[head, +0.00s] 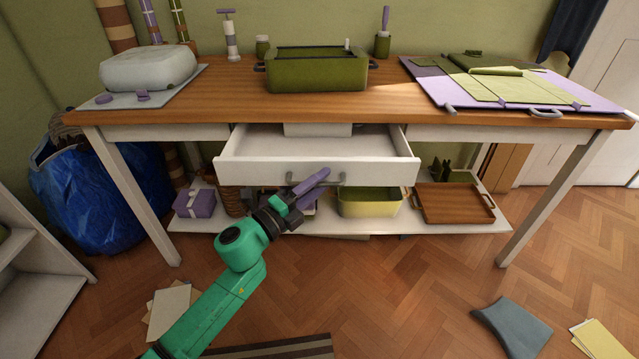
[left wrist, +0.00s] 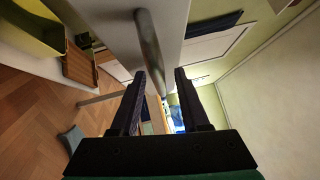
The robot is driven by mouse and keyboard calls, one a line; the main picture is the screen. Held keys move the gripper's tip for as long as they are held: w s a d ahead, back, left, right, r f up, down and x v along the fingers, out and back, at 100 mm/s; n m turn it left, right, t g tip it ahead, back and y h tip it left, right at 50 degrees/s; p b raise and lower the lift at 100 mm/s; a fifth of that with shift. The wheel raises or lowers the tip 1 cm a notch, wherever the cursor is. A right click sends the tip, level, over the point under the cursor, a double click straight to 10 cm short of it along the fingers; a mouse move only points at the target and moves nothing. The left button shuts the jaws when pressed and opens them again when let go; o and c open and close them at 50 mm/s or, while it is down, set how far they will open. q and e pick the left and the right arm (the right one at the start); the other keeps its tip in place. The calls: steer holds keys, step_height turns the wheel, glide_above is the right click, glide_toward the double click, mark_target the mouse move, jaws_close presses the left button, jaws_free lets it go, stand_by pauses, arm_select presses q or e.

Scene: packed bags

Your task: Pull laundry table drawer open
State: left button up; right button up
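The white drawer (head: 245,172) of the laundry table (head: 220,100) is pulled out, and its inside shows from above. A light box sits at the back of it. The grey bar handle (head: 341,181) is on the drawer front. My left gripper (head: 310,187) is at the handle, partly covering it. In the left wrist view the two dark fingers (left wrist: 160,75) are apart. The handle (left wrist: 149,40) runs down from the top toward the gap between them. Whether it touches a finger I cannot tell. My right gripper is out of view.
On the tabletop are a green bin (head: 318,75), a grey-white bundle (head: 148,68) and a folded purple-green bag (head: 510,82). The low shelf holds a yellow-green bin (head: 368,208) and a wooden tray (head: 455,203). A blue bag (head: 90,190) stands left.

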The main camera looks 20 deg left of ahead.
arm_select(q)
steer(key=v, duration=1.4)
steer(key=shift+s+a+b, duration=0.15)
steer(key=shift+s+b, duration=0.1)
steer(key=shift+b, duration=0.05)
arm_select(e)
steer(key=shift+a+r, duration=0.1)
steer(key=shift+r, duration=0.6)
arm_select(q)
steer(key=shift+f, duration=0.1)
